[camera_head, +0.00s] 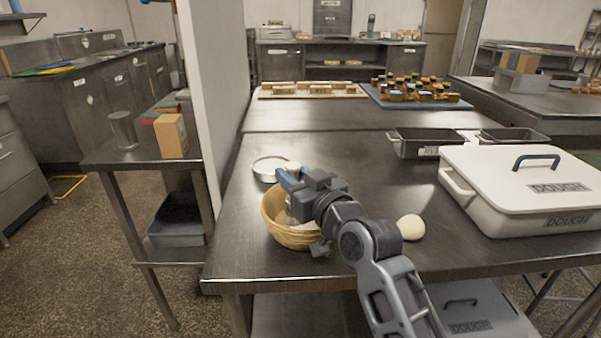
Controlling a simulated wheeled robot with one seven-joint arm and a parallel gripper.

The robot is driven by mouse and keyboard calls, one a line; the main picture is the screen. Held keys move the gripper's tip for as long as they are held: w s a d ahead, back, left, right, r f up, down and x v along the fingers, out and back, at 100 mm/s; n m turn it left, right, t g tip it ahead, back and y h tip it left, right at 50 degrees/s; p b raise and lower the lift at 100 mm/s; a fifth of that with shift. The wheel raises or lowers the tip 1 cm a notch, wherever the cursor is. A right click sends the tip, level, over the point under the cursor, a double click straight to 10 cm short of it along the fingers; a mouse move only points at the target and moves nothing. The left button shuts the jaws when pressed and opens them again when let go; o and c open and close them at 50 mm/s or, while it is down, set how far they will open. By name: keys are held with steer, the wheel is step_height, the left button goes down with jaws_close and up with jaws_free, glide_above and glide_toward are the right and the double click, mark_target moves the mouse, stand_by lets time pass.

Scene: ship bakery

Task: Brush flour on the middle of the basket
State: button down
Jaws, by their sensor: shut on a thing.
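A round wicker basket (287,236) stands near the front left of the steel table (330,258). My gripper (288,190) is over the basket and hides much of its inside. Flour on the basket cannot be made out.
A dough ball (411,227) lies right of my arm. A large white dough box (486,206) fills the table's right side, with dark pans (428,151) behind it. A white wall edge (215,100) rises at the left.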

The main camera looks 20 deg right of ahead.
steer(key=shift+r+p, duration=2.3)
steer(key=shift+r, duration=0.7)
steer(key=shift+r+p, duration=1.2)
steer(key=shift+r, duration=0.3)
